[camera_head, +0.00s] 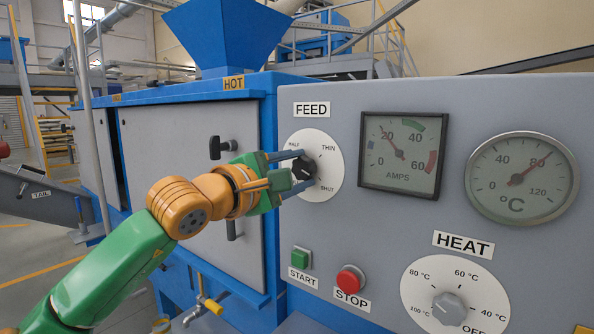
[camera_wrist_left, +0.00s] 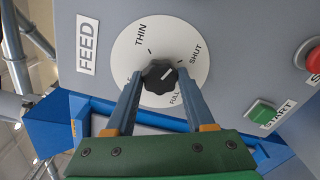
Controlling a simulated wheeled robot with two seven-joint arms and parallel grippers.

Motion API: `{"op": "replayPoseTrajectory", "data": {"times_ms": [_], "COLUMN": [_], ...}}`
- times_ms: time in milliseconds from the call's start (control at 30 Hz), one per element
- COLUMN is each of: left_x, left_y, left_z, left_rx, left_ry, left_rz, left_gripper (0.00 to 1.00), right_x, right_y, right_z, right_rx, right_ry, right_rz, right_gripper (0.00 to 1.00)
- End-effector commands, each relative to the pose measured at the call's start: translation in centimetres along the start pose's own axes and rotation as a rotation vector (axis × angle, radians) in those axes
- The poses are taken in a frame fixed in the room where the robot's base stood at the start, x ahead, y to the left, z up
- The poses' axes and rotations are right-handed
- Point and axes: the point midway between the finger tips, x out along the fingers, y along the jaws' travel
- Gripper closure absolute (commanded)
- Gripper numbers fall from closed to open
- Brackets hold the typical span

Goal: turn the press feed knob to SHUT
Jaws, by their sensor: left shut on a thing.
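The black feed knob (camera_head: 303,168) sits at the centre of a round white dial (camera_head: 326,169) marked HALF, THIN and SHUT, under a FEED label. In the left wrist view the knob (camera_wrist_left: 159,76) shows a white line that points toward the SHUT mark. The dial (camera_wrist_left: 122,55) also shows THIN and FULL there; the HALF word is mostly hidden by a finger. My left gripper (camera_head: 299,168) is shut on the knob, one finger on each side, as the left wrist view also shows (camera_wrist_left: 160,84). My right gripper is not in view.
Right of the dial are an AMPS meter (camera_head: 404,154) and a round temperature gauge (camera_head: 521,177). Below are a green START button (camera_head: 301,258), a red STOP button (camera_head: 350,279) and a HEAT knob (camera_head: 449,308). A cabinet with a black handle (camera_head: 221,147) stands left.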

Motion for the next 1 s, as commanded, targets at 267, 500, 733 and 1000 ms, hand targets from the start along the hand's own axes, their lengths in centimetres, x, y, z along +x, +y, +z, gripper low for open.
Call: {"op": "replayPoseTrajectory", "data": {"times_ms": [267, 500, 733, 1000], "left_x": [-0.01, 0.0, 0.0, 0.0], "left_y": [0.08, 0.04, 0.0, -0.01], "left_z": [0.0, -0.01, -0.02, -0.02], "left_rx": [0.218, 0.348, 0.413, 0.432], "left_ry": [0.0, 0.001, 0.001, 0.0], "left_rz": [0.001, 0.0, 0.0, 0.0], "left_gripper": [1.0, 1.0, 1.0, 1.0], "right_x": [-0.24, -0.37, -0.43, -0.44], "right_y": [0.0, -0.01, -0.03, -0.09], "right_z": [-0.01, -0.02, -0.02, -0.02], "right_rx": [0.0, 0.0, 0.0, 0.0], "right_ry": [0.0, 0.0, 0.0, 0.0], "right_rz": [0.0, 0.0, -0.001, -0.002], "right_gripper": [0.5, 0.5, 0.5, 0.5]}}
